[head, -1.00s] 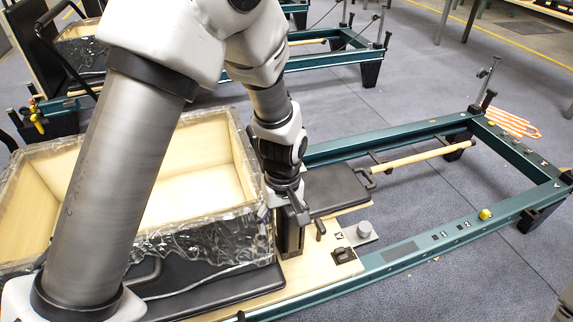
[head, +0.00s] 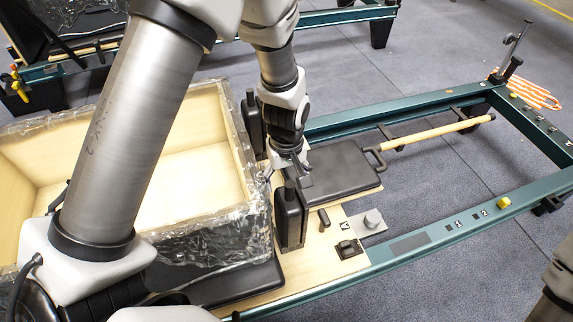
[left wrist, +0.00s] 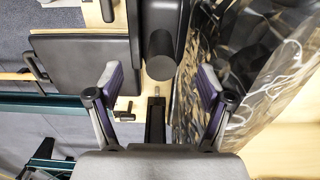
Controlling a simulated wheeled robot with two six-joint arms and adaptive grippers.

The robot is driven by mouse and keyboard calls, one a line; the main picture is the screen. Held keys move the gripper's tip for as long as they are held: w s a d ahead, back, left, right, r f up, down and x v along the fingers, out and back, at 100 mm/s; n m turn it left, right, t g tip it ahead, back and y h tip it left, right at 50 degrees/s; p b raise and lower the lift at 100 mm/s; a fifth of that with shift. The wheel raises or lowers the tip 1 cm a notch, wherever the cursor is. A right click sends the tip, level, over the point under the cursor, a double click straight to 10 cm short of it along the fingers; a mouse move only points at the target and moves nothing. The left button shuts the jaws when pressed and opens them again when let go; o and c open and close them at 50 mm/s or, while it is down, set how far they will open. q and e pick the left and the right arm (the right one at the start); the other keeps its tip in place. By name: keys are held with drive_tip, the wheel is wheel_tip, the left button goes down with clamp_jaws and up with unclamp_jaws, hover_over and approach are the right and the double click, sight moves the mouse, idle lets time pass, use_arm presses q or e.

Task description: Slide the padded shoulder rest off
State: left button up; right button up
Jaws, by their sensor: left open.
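The near padded shoulder rest (head: 290,220) is a black upright pad on the wooden carriage (head: 330,268). In the left wrist view, a dark rounded shape, apparently part of this rest (left wrist: 160,55), lies between and beyond the fingers. A second black upright rest (head: 252,122) stands on the far side, partly hidden by my arm. My left gripper (head: 289,168) is open and points down just above and behind the near rest's top. In the left wrist view its two fingers (left wrist: 158,82) are wide apart with nothing clamped. Contact cannot be told. My right gripper is not shown.
A wooden crate (head: 232,122) with clear film stands close to the left of the rests. A black headrest pad (head: 340,178) lies to the right, beside a wooden pole (head: 440,132). A small black block (head: 347,250) sits in front. Teal rails (head: 465,228) border the carriage.

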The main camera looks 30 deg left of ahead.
use_arm(q)
wheel_tip(320, 180, down, 5)
drive_tip(key=shift+r+b, duration=0.1)
drive_tip(key=shift+b, duration=0.3)
drive_tip(key=c, duration=1.3)
wheel_tip(320, 180, up, 7)
drive_tip(key=p, duration=0.7)
drive_tip(key=shift+p, duration=0.3)
drive_tip(key=shift+f, duration=0.2)
